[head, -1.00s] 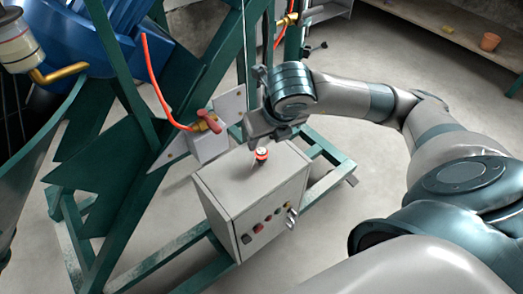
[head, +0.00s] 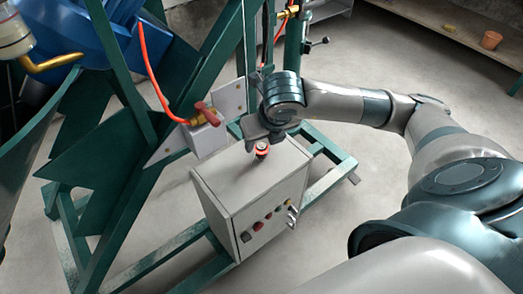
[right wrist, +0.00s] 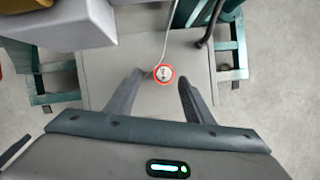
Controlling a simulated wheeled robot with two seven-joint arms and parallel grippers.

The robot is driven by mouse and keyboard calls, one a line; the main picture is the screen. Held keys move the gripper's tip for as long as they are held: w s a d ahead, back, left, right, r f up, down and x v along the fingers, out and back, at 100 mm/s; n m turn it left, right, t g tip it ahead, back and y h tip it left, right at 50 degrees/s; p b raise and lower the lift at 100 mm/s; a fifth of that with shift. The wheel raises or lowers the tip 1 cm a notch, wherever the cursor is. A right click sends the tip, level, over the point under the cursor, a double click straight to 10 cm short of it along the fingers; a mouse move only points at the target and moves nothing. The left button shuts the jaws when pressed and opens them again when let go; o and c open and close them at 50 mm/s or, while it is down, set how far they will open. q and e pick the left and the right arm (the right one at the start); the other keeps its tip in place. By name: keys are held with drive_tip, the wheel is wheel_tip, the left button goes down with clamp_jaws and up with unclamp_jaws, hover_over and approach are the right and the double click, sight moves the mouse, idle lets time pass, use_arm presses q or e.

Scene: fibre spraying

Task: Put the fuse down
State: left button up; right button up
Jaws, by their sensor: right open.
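The fuse (head: 262,148), a small round piece with a red-orange rim and a pale top, is on the top face of the grey control box (head: 238,182). The right wrist view shows the fuse (right wrist: 164,73) from above, between the tips of my right gripper (right wrist: 163,84), with a gap on each side. My right gripper (head: 262,138) is open and points down at the box top in the head view. Its body hides part of what lies behind it. My left gripper is not in view.
Buttons and a key-like handle (head: 292,215) are on the box front. A green steel frame (head: 150,165) stands around the box. An orange hose (head: 153,75) runs to a valve with a red handle (head: 205,113). Open concrete floor lies to the right.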

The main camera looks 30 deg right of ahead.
sight(261, 145)
drive_tip(key=shift+d+x, duration=0.2)
drive_tip(key=shift+x, duration=1.1)
drive_tip(key=shift+d+x, duration=0.2)
drive_tip(key=shift+x, duration=1.05)
clamp_jaws()
drive_tip(key=shift+r, duration=0.15)
